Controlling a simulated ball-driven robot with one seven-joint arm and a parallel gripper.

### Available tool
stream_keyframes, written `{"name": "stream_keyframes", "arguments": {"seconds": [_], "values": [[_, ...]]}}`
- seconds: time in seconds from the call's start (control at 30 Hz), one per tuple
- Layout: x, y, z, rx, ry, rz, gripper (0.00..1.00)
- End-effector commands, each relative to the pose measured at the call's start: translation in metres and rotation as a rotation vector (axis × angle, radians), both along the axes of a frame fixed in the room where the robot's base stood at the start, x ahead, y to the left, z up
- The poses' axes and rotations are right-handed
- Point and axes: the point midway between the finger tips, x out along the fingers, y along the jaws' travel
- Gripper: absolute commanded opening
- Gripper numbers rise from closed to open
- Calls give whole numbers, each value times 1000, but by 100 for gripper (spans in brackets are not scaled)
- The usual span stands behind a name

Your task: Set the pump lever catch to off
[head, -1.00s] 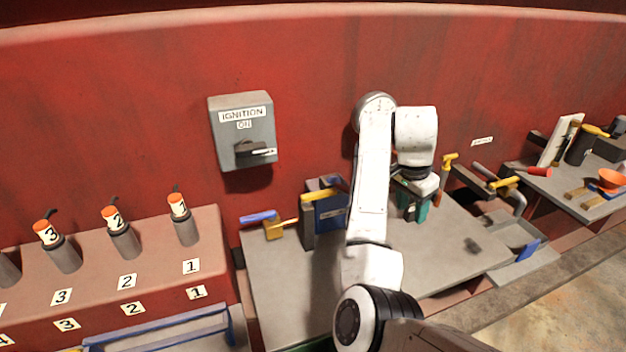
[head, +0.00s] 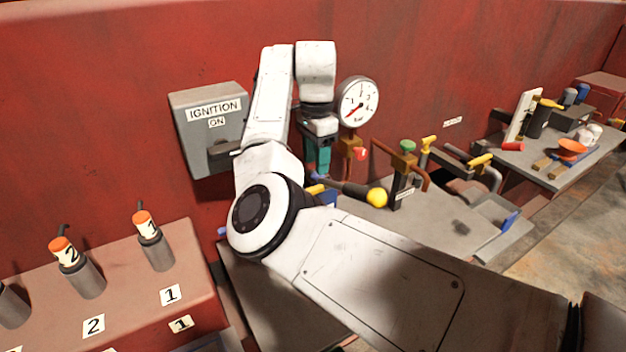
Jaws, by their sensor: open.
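A dark lever with a yellow ball knob (head: 376,197) sticks out to the right over the bench, seemingly the pump lever. Its pump body is mostly hidden behind my arm; a yellow piece (head: 316,189) and a blue part beside it show at the lever's left end. I cannot make out the catch or its setting. My gripper (head: 318,169), with teal fingers pointing down, is open and appears empty. In the picture it is just above the lever's left end; I cannot tell whether it touches anything.
A round gauge (head: 358,102) is right of my gripper, with a red-handled brass valve (head: 353,148) below. A green-topped valve (head: 404,160) and copper pipe stand further right.

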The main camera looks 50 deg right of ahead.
Motion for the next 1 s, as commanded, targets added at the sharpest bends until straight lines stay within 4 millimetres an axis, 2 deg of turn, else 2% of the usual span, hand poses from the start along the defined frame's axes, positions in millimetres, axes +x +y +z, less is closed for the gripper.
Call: {"name": "stream_keyframes", "arguments": {"seconds": [0.2,0.4,0.8,1.0], "values": [[0,1,-39,2,3,2,47],[0,0,-61,0,1,2,47],[0,0,-68,0,0,1,47],[0,0,-68,0,0,1,28]]}}
